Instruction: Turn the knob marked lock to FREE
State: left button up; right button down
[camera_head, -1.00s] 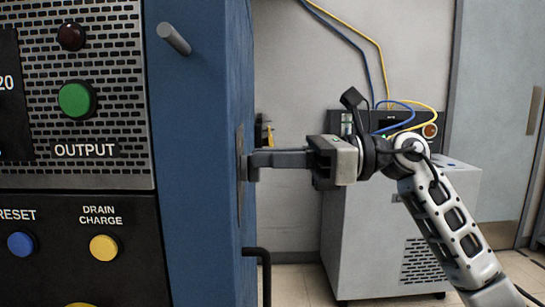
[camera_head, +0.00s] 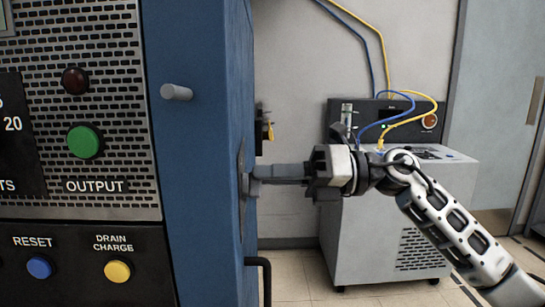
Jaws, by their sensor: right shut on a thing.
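The blue cabinet (camera_head: 205,215) fills the left side of the view. My right gripper (camera_head: 256,180) reaches in from the right, level, with its fingertips at a plate (camera_head: 241,205) on the cabinet's right side. It is shut on a small grey part there, which I take to be the lock knob; the fingers mostly hide it. The lock marking and the FREE position cannot be read from this angle. My left gripper is not in view.
The cabinet front has a green OUTPUT button (camera_head: 84,142), a blue RESET button (camera_head: 39,267) and a yellow DRAIN CHARGE button (camera_head: 117,271). A peg (camera_head: 176,92) juts from its front. A black bent bar (camera_head: 263,275) sits below my gripper. A grey unit (camera_head: 390,235) with cables stands behind.

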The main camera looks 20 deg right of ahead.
pick_arm(q)
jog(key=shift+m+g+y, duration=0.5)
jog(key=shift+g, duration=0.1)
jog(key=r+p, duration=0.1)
jog(key=p, duration=0.2)
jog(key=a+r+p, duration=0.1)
jog(key=p, duration=0.2)
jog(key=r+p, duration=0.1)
jog(key=p, duration=0.3)
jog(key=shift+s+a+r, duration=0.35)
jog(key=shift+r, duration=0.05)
pick_arm(e)
jog(key=m, duration=0.6)
jog(key=f+m, duration=0.1)
jog(key=m, duration=0.3)
jog(key=shift+w+d, duration=0.1)
jog(key=shift+w, duration=0.15)
jog(key=shift+f, duration=0.1)
jog(key=c, duration=1.5)
grip_release()
jog(key=shift+o, duration=0.2)
